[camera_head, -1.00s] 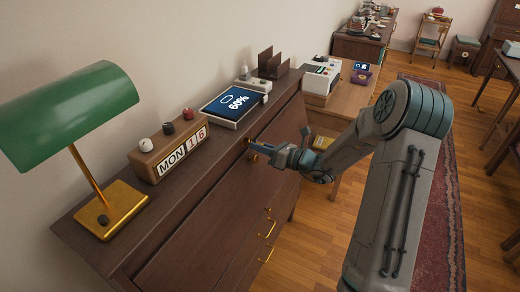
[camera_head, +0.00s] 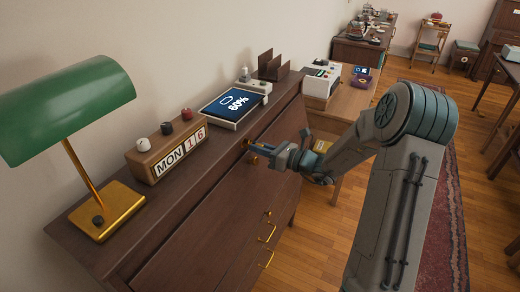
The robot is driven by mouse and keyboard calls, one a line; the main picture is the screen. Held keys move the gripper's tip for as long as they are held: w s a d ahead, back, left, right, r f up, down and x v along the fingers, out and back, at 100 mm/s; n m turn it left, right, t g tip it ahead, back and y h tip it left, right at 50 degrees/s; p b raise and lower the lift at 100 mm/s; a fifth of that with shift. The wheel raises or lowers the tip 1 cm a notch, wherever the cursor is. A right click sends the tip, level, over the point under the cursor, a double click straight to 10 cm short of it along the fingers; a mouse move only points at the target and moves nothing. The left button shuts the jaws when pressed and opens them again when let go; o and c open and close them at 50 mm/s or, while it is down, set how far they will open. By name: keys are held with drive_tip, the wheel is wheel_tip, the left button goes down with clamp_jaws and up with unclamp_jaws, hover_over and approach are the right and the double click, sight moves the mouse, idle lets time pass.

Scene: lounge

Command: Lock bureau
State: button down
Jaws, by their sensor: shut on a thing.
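The bureau (camera_head: 205,215) is a dark brown wooden cabinet along the wall, with its sloping front shut. Brass handles (camera_head: 266,233) show on its lower front. My gripper (camera_head: 258,149) is at the upper part of the bureau's front, below the tablet. It is shut on a small brass piece (camera_head: 247,143) at the front, which looks like the key or knob of the lock; the fingers hide most of it. Whether the lock is turned cannot be told.
On the bureau top stand a green lamp (camera_head: 68,110), a wooden calendar block (camera_head: 168,153), a tablet on a stand (camera_head: 236,103) and a dark letter rack (camera_head: 273,66). A side table (camera_head: 345,104) stands beyond. The floor (camera_head: 330,235) right of the bureau is clear.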

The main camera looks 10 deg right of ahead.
drive_tip(key=shift+f+n+b, duration=0.15)
drive_tip(key=shift+n+b, duration=1.15)
drive_tip(key=shift+b, duration=0.2)
drive_tip(key=c, duration=1.5)
unclamp_jaws()
drive_tip(key=shift+w, duration=0.1)
drive_tip(key=shift+o, duration=0.8)
drive_tip(key=shift+w+f, duration=0.1)
drive_tip(key=shift+w, duration=0.05)
drive_tip(key=shift+o, duration=0.3)
drive_tip(key=o, duration=0.3)
drive_tip(key=shift+o, duration=0.2)
drive_tip(key=shift+d, duration=0.15)
drive_tip(key=p+v, duration=0.1)
drive_tip(key=v, duration=0.6)
